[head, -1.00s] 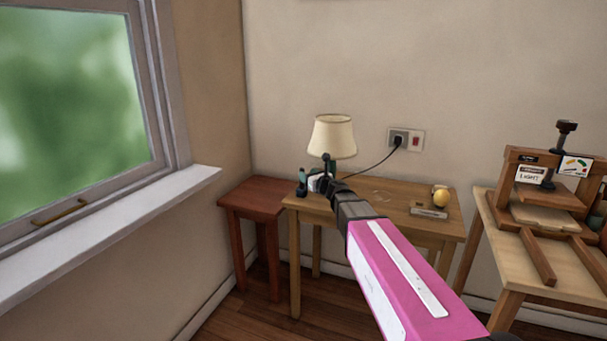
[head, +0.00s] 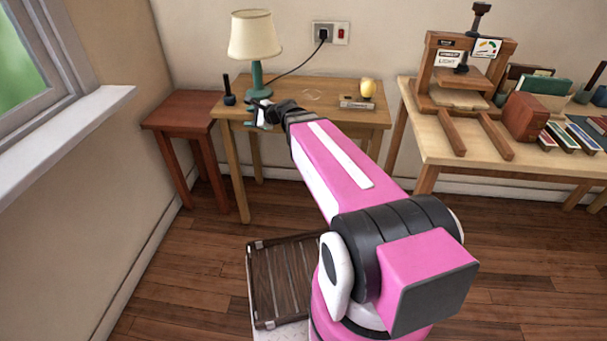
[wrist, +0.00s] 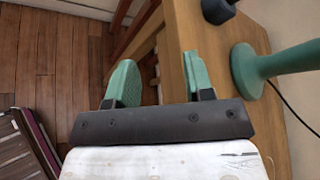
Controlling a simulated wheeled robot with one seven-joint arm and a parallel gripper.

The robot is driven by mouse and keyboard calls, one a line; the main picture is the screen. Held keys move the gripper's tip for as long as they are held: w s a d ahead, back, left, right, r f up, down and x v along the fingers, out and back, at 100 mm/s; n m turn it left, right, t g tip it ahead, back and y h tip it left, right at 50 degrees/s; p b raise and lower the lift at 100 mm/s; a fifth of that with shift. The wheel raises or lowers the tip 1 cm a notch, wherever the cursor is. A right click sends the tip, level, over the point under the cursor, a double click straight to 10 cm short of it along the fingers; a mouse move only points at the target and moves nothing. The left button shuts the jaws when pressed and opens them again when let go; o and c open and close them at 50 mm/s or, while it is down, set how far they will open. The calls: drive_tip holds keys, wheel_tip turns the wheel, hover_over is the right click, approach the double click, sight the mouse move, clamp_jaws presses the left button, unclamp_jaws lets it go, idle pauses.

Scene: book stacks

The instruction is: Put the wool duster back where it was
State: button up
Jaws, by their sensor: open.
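I cannot make out a wool duster for certain in either view. My gripper (head: 258,113) is at the left front edge of the small wooden table (head: 325,110), in front of the lamp. In the wrist view my gripper (wrist: 160,82) has its two green fingers apart, with nothing between them. Beside the lamp a dark upright piece with a rounded foot (head: 229,98) stands on the table's left corner. Its foot also shows in the wrist view (wrist: 217,10), apart from the fingers.
A lamp (head: 252,38) with a green stem stands on the table, its cord running to a wall socket (head: 323,34). A yellow ball (head: 368,88) sits further right. A red-brown stool (head: 182,108) is left. A slatted tray (head: 262,290) is partly behind my arm. A workbench (head: 450,148) holds a press.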

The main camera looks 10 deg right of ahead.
drive_tip(key=s+d+f+n+g+h, duration=0.9)
drive_tip(key=s+d+f+n+h, duration=0.1)
drive_tip(key=s+d+f+n, duration=0.6)
drive_tip(key=shift+s+f+n, duration=0.25)
drive_tip(key=shift+s+n, duration=0.35)
drive_tip(key=shift+s, duration=0.3)
